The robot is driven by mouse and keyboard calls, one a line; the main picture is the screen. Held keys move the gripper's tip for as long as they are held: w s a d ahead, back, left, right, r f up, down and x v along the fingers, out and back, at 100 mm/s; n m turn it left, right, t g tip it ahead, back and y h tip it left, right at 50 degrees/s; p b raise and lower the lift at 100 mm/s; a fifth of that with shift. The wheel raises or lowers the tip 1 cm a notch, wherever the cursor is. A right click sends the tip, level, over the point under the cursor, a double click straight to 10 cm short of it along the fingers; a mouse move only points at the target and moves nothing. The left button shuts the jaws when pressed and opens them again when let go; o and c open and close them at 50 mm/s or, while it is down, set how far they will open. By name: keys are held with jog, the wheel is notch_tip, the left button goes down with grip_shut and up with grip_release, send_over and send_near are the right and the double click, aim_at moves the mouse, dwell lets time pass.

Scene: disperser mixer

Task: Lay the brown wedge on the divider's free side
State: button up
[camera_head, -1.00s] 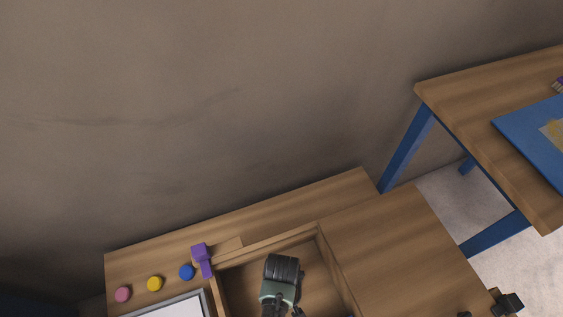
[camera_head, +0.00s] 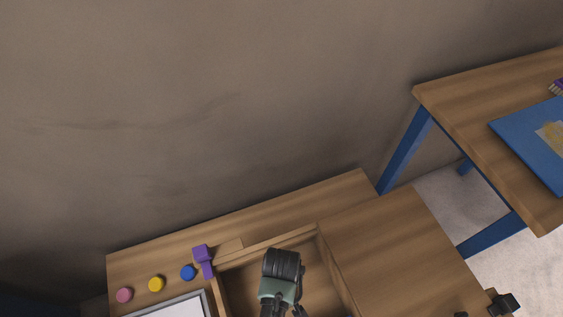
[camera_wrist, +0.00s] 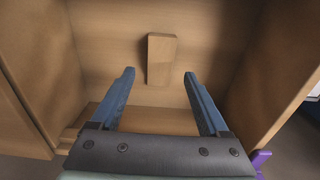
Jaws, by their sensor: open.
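A brown wooden block (camera_wrist: 159,60), which looks like the wedge, lies inside an open wooden compartment in the wrist view. My gripper (camera_wrist: 159,78) is open, with its two blue fingers spread either side of the block's near end. Nothing is held between them. I cannot tell how far the fingertips are above the block. In the head view my gripper hangs over the open compartment (camera_head: 237,286), and its fingers are hidden beneath the wrist. The block does not show there. I cannot make out a divider for certain.
A purple object (camera_head: 203,261) stands beside the compartment's left wall. Blue (camera_head: 188,272), yellow (camera_head: 156,284) and pink (camera_head: 124,295) round pieces lie further left, near a grey-framed white panel (camera_head: 175,307). The wooden top right of the compartment (camera_head: 395,245) is largely clear. A blue-legged table (camera_head: 480,120) stands right.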

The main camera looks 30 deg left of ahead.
notch_tip(320, 180, up, 8)
jog(key=f+p, duration=0.1)
jog(key=w+a+r+m+t+y, duration=0.25)
jog(key=w+r+t, duration=0.45)
jog(key=w+r, duration=0.95)
jog(key=w+d+r+m+t, duration=0.2)
jog(key=w+r+t, duration=0.2)
jog(key=r, duration=0.8)
jog(key=w+d+r+m+t, duration=0.15)
jog(key=w+r+t, duration=0.3)
jog(key=r, duration=0.65)
jog(key=s+d+r+m+t, duration=0.1)
jog(key=d+r+t, duration=0.1)
jog(key=r, duration=0.7)
jog(key=s+d+r+m+t, duration=0.1)
jog(key=d+r+t, duration=0.15)
jog(key=r, duration=0.55)
jog(key=s+d+r+m+t+h, duration=0.1)
jog(key=s+d+r+t, duration=0.1)
jog(key=s+r, duration=0.4)
jog(key=s+d+r+m+t+h, duration=0.1)
jog(key=s+r+t, duration=0.4)
jog(key=r, duration=0.7)
jog(key=shift+s+d, duration=0.5)
jog(key=shift+s, duration=0.1)
jog(key=shift+r+h, duration=0.1)
jog(key=shift+h, duration=0.15)
